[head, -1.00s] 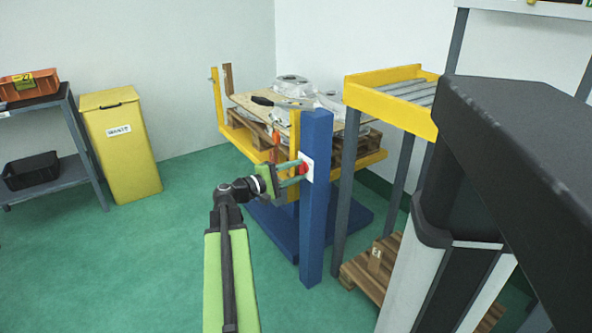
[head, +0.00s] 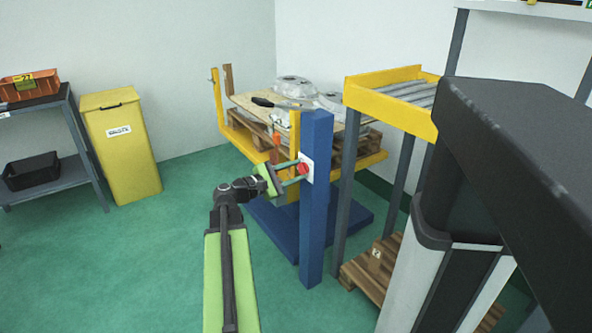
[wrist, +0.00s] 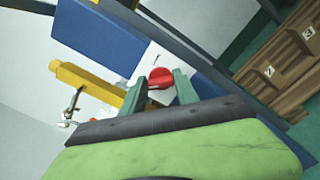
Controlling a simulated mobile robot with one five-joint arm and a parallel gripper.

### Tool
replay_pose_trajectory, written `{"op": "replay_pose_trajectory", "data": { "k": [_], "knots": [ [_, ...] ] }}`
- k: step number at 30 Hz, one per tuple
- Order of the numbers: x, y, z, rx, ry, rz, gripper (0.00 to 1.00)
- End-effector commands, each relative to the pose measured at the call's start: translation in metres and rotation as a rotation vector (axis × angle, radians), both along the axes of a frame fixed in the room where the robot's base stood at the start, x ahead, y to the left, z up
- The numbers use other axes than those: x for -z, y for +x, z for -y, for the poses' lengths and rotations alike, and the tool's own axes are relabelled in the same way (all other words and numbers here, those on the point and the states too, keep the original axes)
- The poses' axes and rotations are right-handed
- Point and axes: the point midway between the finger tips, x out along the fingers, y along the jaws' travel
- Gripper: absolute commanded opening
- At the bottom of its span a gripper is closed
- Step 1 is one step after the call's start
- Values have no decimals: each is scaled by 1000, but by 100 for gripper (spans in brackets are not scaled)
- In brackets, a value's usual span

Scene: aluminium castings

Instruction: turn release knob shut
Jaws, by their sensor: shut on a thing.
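The red release knob (head: 303,169) sits on a white plate (head: 308,160) on the side of a blue post (head: 316,220). In the wrist view the red knob (wrist: 160,78) shows between the two green fingers of my gripper (wrist: 159,90), with the white plate (wrist: 150,62) behind it. My gripper (head: 297,173) reaches the knob from the left in the head view and is shut on it. The fingers hide the knob's sides, and its pointer or markings are too small to read.
A yellow lift frame (head: 222,115) behind the post carries a wooden pallet with castings (head: 294,87). A roller conveyor with yellow sides (head: 385,75) stands right of the post. A yellow bin (head: 120,150) stands at left. Green floor between is clear.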

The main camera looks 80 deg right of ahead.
Motion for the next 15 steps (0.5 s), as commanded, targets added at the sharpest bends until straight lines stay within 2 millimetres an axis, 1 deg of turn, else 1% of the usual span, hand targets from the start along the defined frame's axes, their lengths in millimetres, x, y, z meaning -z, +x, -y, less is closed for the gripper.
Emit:
{"op": "replay_pose_trajectory", "data": {
  "k": [10,11,15],
  "knots": [
    [1,0,-1,1,4,1,0],
    [1,0,-1,1,4,1,40],
    [1,0,-1,1,2,1,58]
  ]
}}
